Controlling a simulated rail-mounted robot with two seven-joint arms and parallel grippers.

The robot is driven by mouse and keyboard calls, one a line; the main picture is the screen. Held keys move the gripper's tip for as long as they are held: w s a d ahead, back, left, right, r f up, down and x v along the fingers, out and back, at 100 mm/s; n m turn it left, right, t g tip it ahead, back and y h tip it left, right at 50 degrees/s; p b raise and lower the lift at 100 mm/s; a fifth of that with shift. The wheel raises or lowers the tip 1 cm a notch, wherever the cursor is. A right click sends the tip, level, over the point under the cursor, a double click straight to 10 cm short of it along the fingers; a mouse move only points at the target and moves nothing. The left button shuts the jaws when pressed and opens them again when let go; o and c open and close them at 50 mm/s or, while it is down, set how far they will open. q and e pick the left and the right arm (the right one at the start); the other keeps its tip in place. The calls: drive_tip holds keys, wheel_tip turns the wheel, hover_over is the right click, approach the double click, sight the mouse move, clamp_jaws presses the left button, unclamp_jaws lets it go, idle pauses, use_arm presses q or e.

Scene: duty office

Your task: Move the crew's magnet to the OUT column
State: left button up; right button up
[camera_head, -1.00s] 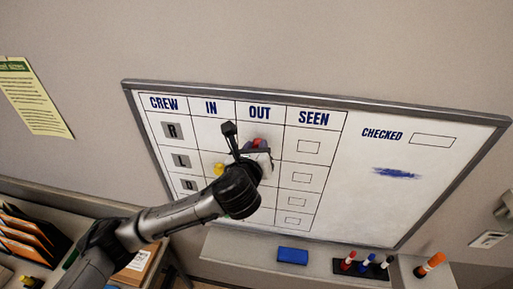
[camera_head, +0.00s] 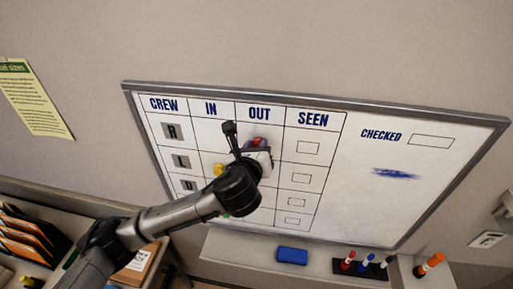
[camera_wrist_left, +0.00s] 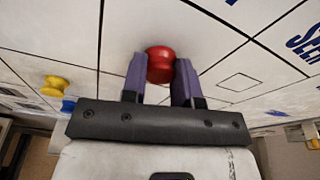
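The whiteboard (camera_head: 350,215) hangs on the wall with CREW, IN, OUT and SEEN columns. A red round magnet (camera_wrist_left: 160,64) is between the two fingers of my left gripper (camera_wrist_left: 160,78), which appear to touch it on both sides. In the head view the gripper (camera_head: 257,143) is at the OUT column in the top row, marked R, and mostly covers the red magnet. A yellow magnet (camera_head: 219,170) is in the IN column in the L row. A blue magnet (camera_wrist_left: 68,105) shows beyond the yellow one in the left wrist view. My right gripper is not in view.
A ledge below the board holds a blue eraser (camera_head: 292,256) and several markers (camera_head: 364,264). Orange folders (camera_head: 25,240) sit in a rack at the lower left. The board's right half is clear of objects.

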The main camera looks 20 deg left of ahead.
use_arm(q)
drive_tip(key=o, duration=0.6)
drive_tip(key=shift+c, duration=0.2)
drive_tip(key=shift+s, duration=0.15)
